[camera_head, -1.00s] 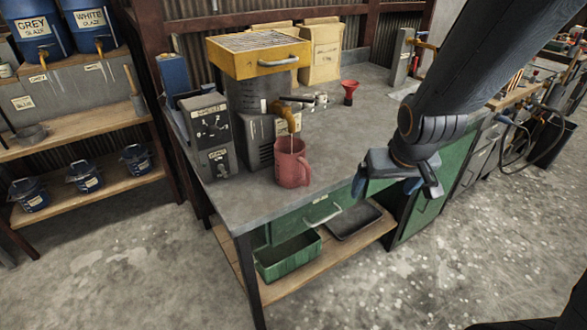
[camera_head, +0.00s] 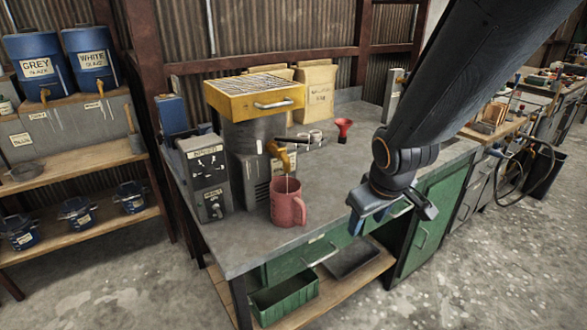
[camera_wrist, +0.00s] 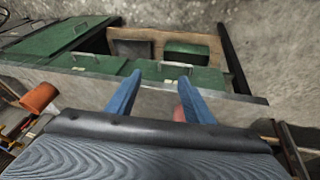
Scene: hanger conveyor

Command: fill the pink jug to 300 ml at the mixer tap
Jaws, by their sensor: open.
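The pink jug (camera_head: 287,204) stands upright on the grey bench top, its handle to the right. The brass mixer tap (camera_head: 281,154), with a dark lever (camera_head: 303,140), is directly above it. A thin pale stream falls from the spout into the jug. The liquid level and any scale marks cannot be read. My gripper (camera_head: 391,211) is open and empty, to the right of the jug near the bench's front edge. In the wrist view the spread blue fingers (camera_wrist: 160,80) point toward the bench front; a bit of pink, probably the jug (camera_wrist: 179,113), shows by the right finger.
A grey control box (camera_head: 205,178) stands left of the tap. A yellow tray with a grille (camera_head: 255,97) sits above the mixer. A red funnel (camera_head: 343,128) and paper bags (camera_head: 316,92) are behind. Bench top (camera_head: 330,180) right of the jug is clear.

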